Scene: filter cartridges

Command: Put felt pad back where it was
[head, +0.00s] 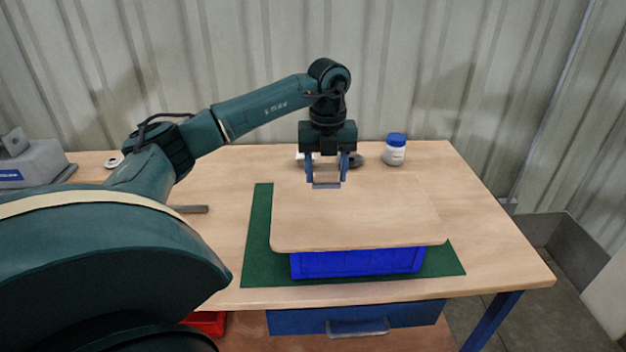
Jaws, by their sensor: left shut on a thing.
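I cannot make out a felt pad for certain. My right gripper is not in view.
A green mat (258,240) lies under the bin on the wooden table (485,240). A white jar with a blue cap (395,150) stands behind the lid at the right. A dark grey item (358,158) is partly hidden behind my gripper. The table's right side is clear.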

